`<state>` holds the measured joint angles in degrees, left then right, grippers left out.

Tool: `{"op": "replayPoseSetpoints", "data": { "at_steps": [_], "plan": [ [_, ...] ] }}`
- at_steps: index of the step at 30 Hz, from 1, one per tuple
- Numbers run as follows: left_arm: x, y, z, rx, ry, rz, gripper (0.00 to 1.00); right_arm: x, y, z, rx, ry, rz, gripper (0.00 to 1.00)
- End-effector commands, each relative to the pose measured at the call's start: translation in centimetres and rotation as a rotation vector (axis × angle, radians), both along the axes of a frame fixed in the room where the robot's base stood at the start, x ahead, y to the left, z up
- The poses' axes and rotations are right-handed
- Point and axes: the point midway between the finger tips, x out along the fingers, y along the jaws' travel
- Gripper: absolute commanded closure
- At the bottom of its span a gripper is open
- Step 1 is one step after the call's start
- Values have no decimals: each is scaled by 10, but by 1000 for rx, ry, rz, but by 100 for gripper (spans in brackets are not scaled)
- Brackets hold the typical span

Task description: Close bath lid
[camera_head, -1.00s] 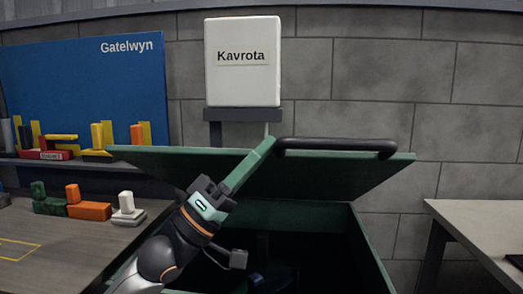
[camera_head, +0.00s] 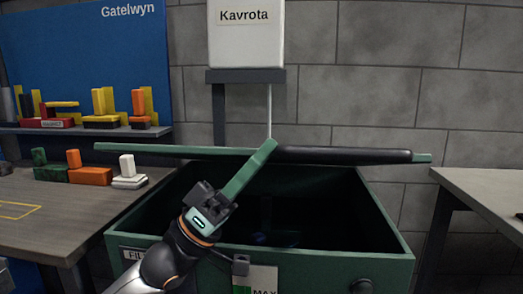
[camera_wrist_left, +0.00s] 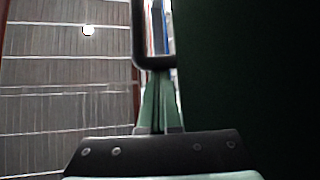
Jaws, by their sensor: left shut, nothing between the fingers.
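The dark green bath (camera_head: 320,262) stands in the middle of the head view, with its dark interior showing. Its green lid (camera_head: 180,151) is seen almost edge-on above the opening, still apart from the front rim. A black bar handle (camera_head: 345,156) runs along the lid's right half. My left gripper (camera_head: 268,145) is shut and empty, its green fingertips at the lid's edge by the handle's left end. In the left wrist view, the shut fingers (camera_wrist_left: 158,105) point towards the handle (camera_wrist_left: 140,35), with the lid (camera_wrist_left: 250,70) filling the right side. Exact contact cannot be told.
A wooden bench (camera_head: 60,215) with coloured blocks stands left, beside a blue Gatelwyn board (camera_head: 90,70). A white Kavrota box (camera_head: 246,45) is on the back wall above the lid. A pale table (camera_head: 490,195) stands right. A knob (camera_head: 362,286) is on the bath's front.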

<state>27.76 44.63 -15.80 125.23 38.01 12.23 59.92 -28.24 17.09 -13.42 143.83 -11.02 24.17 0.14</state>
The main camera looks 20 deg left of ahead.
Motion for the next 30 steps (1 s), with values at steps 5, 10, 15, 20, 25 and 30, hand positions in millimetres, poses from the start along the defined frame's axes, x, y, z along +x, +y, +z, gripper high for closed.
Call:
{"op": "replayPoseSetpoints", "data": {
  "at_steps": [5,10,15,20,25,30],
  "plan": [
    [-4,-2,-23,0,4,0,100,1,1,-18,18,16,15,33],
    [-7,-2,-36,0,3,-1,100,2,3,-30,14,30,28,33],
    [-8,-3,-42,-1,3,0,100,2,4,-35,2,30,27,33],
    [-9,-3,-43,0,1,0,100,1,5,-35,0,29,26,33],
    [-9,-2,-43,0,1,0,100,2,5,-35,1,28,26,33],
    [-9,-2,-42,-1,1,0,100,2,4,-34,4,27,24,33]
  ]
}}
